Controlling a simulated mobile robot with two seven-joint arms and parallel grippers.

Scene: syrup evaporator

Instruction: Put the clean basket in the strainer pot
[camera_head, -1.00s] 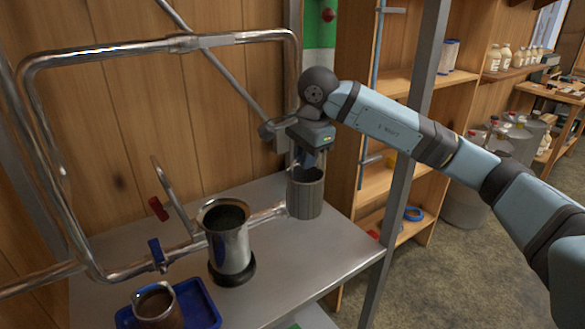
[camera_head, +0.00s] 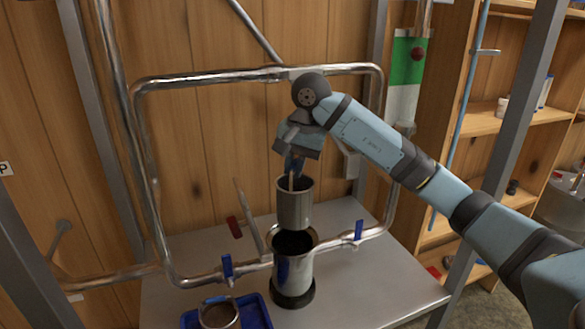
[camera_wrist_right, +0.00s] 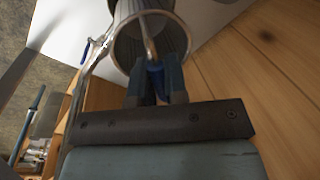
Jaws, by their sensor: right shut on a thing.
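The clean basket (camera_head: 295,207) is a grey cylinder with an open top, hanging upright from my right gripper (camera_head: 295,165). My right gripper is shut on the basket's handle. The strainer pot (camera_head: 293,275) is a shiny metal cylinder with a dark base, standing on the steel table. The basket is just above the pot's mouth, roughly in line with it; its lower edge overlaps the pot's far rim in the head view, so I cannot tell whether they touch. In the right wrist view the basket's rim (camera_wrist_right: 186,30) shows around the handle, beyond my right gripper (camera_wrist_right: 155,85). My left gripper is out of view.
A blue tray (camera_head: 256,312) holding a dirty-looking basket (camera_head: 219,313) is at the table's front left. Pipes with blue valve handles (camera_head: 227,268) (camera_head: 359,230) and a red one (camera_head: 234,227) run beside and behind the pot. The table's right part (camera_head: 390,285) is clear.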

